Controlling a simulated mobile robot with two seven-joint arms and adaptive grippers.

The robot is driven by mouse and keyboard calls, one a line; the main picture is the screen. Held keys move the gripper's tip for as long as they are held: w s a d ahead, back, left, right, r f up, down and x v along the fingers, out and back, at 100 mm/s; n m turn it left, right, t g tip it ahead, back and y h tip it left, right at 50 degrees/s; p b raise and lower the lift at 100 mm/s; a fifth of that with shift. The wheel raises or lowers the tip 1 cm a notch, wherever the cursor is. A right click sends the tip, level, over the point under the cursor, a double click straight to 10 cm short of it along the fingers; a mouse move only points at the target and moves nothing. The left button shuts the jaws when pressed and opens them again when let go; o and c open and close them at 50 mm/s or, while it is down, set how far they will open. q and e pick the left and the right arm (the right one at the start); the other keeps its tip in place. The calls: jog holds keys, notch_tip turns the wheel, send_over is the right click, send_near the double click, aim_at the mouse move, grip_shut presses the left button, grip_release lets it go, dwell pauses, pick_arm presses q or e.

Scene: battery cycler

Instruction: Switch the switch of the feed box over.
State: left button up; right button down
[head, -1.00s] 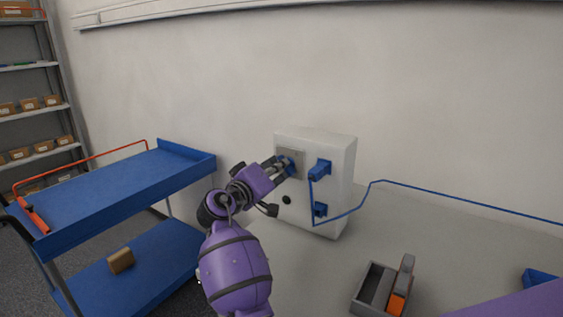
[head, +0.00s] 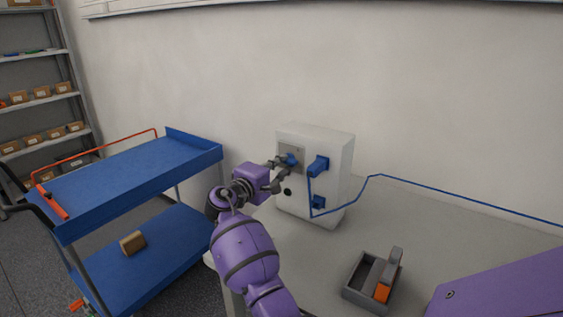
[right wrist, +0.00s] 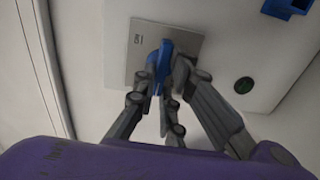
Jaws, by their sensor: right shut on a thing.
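The feed box (head: 337,185) is a white box standing on the table against the wall. Its switch is a blue handle (head: 292,159) on a grey square plate (head: 298,149), high on the left of the front. My right gripper (head: 278,171) is at the switch, its fingers reaching the plate from the left. In the right wrist view the blue handle (right wrist: 163,60) stands roughly upright between the dark fingers (right wrist: 163,88), which are shut on it. The fingers partly cover the handle. My left gripper is out of view.
A blue plug (head: 318,167) and a lower blue socket (head: 318,202) sit right of the switch, with a blue cable (head: 450,200) running right. A dark round button (head: 287,191) is below the switch. A grey tray (head: 366,281) stands in front; a blue cart (head: 135,180) is left.

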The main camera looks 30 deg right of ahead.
dwell(0.5)
jog(key=c, duration=1.8)
grip_release()
jog(key=v, duration=1.2)
jog(key=shift+f, duration=0.1)
jog(key=shift+s+a, duration=0.1)
jog(key=shift+a, duration=0.05)
